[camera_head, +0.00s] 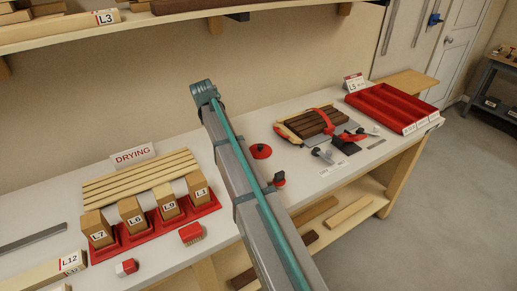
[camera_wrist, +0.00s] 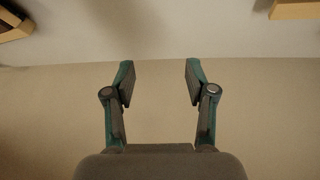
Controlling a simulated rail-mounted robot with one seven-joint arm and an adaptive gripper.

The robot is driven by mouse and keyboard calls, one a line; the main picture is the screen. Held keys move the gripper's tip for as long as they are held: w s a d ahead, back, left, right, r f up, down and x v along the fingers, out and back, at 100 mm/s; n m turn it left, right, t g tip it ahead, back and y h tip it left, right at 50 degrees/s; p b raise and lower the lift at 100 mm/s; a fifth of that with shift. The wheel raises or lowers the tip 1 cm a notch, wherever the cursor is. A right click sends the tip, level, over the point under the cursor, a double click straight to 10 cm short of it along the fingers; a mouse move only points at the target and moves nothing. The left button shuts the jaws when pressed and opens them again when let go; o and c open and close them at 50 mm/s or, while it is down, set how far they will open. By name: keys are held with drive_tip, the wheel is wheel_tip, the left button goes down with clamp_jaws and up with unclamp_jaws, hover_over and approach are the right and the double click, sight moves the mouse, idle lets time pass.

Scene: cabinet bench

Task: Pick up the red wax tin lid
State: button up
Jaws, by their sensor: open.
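A round red disc (camera_head: 261,151), which looks like the red wax tin lid, lies on the white bench just right of my arm in the head view. A smaller red and dark object (camera_head: 279,179) stands nearer the front edge, partly beside my arm; I cannot tell exactly what it is. My gripper (camera_wrist: 158,85) shows in the wrist view with its two fingers spread wide and nothing between them. The red disc does not show in the wrist view. My gripper's fingers cannot be made out in the head view.
Left of my arm are a red rack (camera_head: 140,236) of labelled wooden blocks, wooden strips (camera_head: 135,182) and a DRYING sign (camera_head: 133,156). To the right are clamped strips (camera_head: 318,121) and a red tray (camera_head: 390,107). A shelf (camera_head: 120,23) overhangs the back.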

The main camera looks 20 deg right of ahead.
sight(260, 145)
drive_tip(key=s+d+m+g+y+p, duration=0.15)
drive_tip(key=s+d+g, duration=0.25)
drive_tip(key=s+d, duration=0.95)
drive_tip(key=shift+m+y, duration=0.25)
drive_tip(key=shift+y, duration=0.1)
drive_tip(key=shift+w+d+f+p, duration=0.4)
drive_tip(key=shift+w+f+p, duration=0.2)
drive_tip(key=shift+f, duration=1.15)
drive_tip(key=shift+w+d+f+p, duration=0.45)
drive_tip(key=shift+w+f+p, duration=0.1)
drive_tip(key=shift+f, duration=1.15)
drive_tip(key=shift+w+d+f+p, duration=0.4)
drive_tip(key=shift+w+f+p, duration=0.15)
drive_tip(key=shift+f, duration=1.2)
drive_tip(key=shift+c, duration=0.4)
clamp_jaws()
